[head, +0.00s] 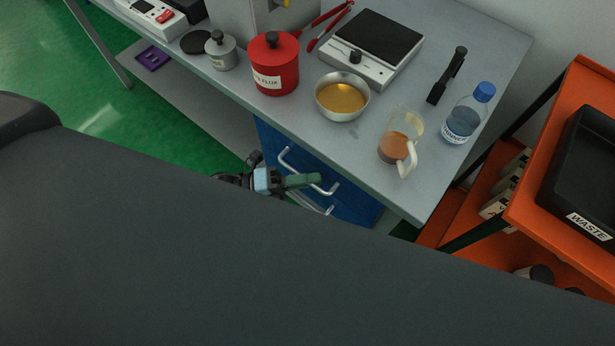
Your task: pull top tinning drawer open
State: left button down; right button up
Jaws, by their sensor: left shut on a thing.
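The blue drawer unit (352,206) stands under the grey workbench, its front partly hidden by my own dark arm. The top drawer's pale bar handle (287,158) runs slantwise across its front. My left gripper (318,180), with green fingers, is shut on this handle near its right part. The top drawer front lies close under the bench edge; I see no clear gap showing it open. Part of a lower handle (327,210) shows below the gripper. My right gripper is not in view.
On the workbench (440,190) stand a red flux pot (274,66), a bowl of amber liquid (342,97), a glass jug (395,150), a bottle (465,118) and a hot plate (372,48). An orange cart (530,205) with a black waste bin (590,180) stands at right.

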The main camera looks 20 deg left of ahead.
pick_arm(q)
jog(key=shift+s, duration=0.1)
jog(key=s+a, duration=0.4)
jog(key=s, duration=0.8)
jog(key=s+a, duration=0.5)
jog(key=s, duration=0.8)
jog(key=shift+w+a, duration=0.1)
jog(key=c, duration=1.5)
grip_release()
jog(key=b+v, duration=0.1)
jog(key=v, duration=0.7)
